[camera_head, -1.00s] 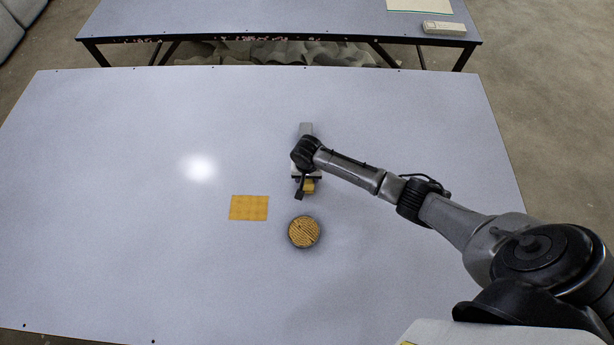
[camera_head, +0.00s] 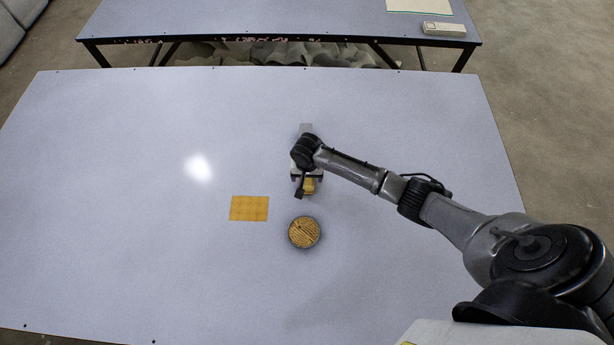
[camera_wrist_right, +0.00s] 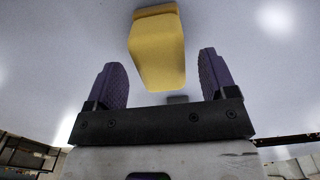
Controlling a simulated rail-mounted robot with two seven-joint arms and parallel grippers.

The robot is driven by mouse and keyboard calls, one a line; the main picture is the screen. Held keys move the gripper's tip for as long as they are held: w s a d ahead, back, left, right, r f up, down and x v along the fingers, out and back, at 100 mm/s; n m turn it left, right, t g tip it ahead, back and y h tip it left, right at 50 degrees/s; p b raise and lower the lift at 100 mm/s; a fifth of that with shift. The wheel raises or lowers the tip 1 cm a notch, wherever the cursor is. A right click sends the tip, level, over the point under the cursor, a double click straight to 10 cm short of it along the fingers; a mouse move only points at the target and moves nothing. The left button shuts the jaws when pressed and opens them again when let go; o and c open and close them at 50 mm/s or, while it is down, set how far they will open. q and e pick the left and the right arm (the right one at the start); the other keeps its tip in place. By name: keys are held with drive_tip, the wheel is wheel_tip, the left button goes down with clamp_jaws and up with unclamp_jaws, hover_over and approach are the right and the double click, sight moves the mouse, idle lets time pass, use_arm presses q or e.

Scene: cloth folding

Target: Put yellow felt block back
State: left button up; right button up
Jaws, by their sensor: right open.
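The yellow felt block (camera_head: 309,186) shows partly under my right gripper (camera_head: 307,180), near the middle of the table; the hand hides some of it. In the right wrist view the block (camera_wrist_right: 157,48) lies between and beyond the two purple finger pads of the right gripper (camera_wrist_right: 160,70). The gripper is open, with a visible gap on each side of the block. My left gripper is in neither view.
A flat orange-yellow square (camera_head: 249,208) lies left of the block on the grey table (camera_head: 120,250). A round woven-looking object (camera_head: 304,232) stands just in front of the gripper. The left half of the table is clear. A second table (camera_head: 270,20) stands behind.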

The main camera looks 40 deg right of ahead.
drive_tip(key=shift+r+p, duration=1)
drive_tip(key=shift+r, duration=4.35)
drive_tip(key=s+a+f+n+t+y, duration=0.1)
drive_tip(key=s+a+n, duration=0.2)
drive_tip(key=s+a, duration=0.3)
drive_tip(key=s+a+f+n+t, duration=0.1)
drive_tip(key=s+a+f+n, duration=0.2)
drive_tip(key=s, duration=0.6)
drive_tip(key=s+r+n, duration=0.2)
drive_tip(key=s+r, duration=0.1)
drive_tip(key=s, duration=0.3)
drive_tip(key=s+r+n+t, duration=0.1)
drive_tip(key=s+r+n, duration=0.1)
drive_tip(key=s+r, duration=0.2)
drive_tip(key=shift+s+d+r+n+t+h, duration=0.3)
drive_tip(key=shift+s+n+h, duration=0.1)
drive_tip(key=shift+s, duration=0.6)
drive_tip(key=shift+a, duration=0.1)
wheel_tip(320, 180, up, 23)
drive_tip(key=p, duration=2.3)
drive_tip(key=shift+r, duration=0.1)
